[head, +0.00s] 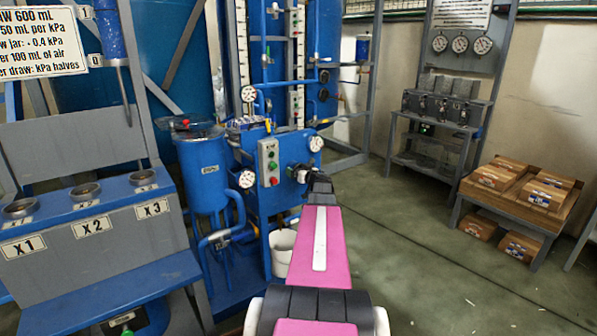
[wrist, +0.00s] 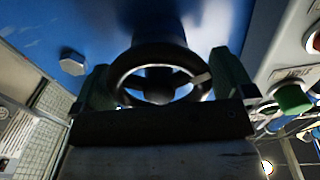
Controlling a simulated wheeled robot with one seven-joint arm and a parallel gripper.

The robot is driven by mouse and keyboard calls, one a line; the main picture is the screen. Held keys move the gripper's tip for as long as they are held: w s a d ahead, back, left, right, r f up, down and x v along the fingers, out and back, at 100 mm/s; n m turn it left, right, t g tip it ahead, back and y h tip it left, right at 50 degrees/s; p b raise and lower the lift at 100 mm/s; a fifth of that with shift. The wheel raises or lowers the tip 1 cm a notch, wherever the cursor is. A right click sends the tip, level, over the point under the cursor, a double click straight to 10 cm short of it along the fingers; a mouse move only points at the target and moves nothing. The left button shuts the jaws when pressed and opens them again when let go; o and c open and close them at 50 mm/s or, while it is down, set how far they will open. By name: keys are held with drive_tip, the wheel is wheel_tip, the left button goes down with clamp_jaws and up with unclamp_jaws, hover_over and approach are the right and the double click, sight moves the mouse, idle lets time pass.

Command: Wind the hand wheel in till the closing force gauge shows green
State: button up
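The hand wheel (wrist: 160,52) is a black ring with spokes, on a blue surface in the wrist view. My gripper (wrist: 165,85) has one finger at each side of the wheel's rim, and both fingers appear to touch it. In the head view my gripper (head: 318,180) is at the front of the blue machine panel, where the wheel is small and dark. Round white gauges sit on the machine: one right of the panel top (head: 315,143), one lower left (head: 246,179), one higher up (head: 248,94). I cannot tell which shows closing force; no needle or green zone is readable.
A grey button box (head: 268,162) with green and red buttons is just left of my gripper. A white bucket (head: 283,248) stands below. A blue bench (head: 95,225) with marked holes is at left.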

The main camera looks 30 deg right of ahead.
drive_tip(key=s, duration=1)
drive_tip(key=shift+s+d, duration=0.4)
drive_tip(key=shift+d, duration=0.05)
idle(0.6)
